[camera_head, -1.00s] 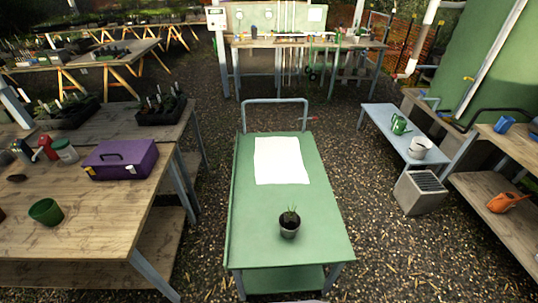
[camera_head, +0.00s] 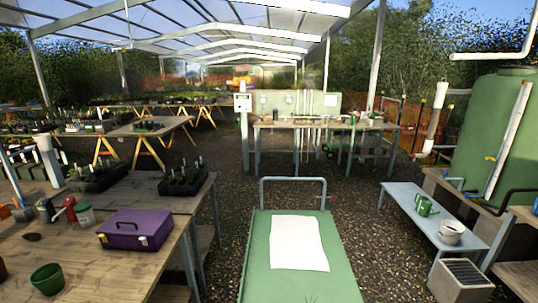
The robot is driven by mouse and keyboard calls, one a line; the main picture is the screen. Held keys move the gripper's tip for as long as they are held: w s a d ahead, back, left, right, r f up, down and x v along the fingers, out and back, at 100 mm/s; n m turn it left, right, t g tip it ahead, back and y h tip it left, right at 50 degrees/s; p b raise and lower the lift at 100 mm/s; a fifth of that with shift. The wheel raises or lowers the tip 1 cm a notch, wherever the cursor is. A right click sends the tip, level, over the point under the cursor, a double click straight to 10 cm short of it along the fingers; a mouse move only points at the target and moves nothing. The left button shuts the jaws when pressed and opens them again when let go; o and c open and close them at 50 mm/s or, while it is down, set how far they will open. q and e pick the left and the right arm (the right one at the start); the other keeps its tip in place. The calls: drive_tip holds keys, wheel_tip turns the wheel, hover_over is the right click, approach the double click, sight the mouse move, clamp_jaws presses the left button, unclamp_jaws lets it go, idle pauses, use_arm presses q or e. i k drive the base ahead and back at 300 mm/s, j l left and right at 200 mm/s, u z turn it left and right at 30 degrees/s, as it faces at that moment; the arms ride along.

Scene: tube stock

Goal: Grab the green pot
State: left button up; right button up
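The green pot (camera_head: 47,279) stands upright and looks empty on the wooden table (camera_head: 120,262) at the lower left, close to the bottom edge of the view. Neither of my grippers shows in the head view, so I cannot see where they are relative to the pot.
A purple toolbox (camera_head: 135,229) sits behind the pot, with a red bottle (camera_head: 65,210) nearby. A green cart (camera_head: 258,252) with a white sheet (camera_head: 298,243) stands in the middle. A gravel aisle (camera_head: 225,235) separates table and cart. A blue-grey bench (camera_head: 425,222) stands at the right.

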sight(50, 280)
drive_tip(key=u, duration=1.85)
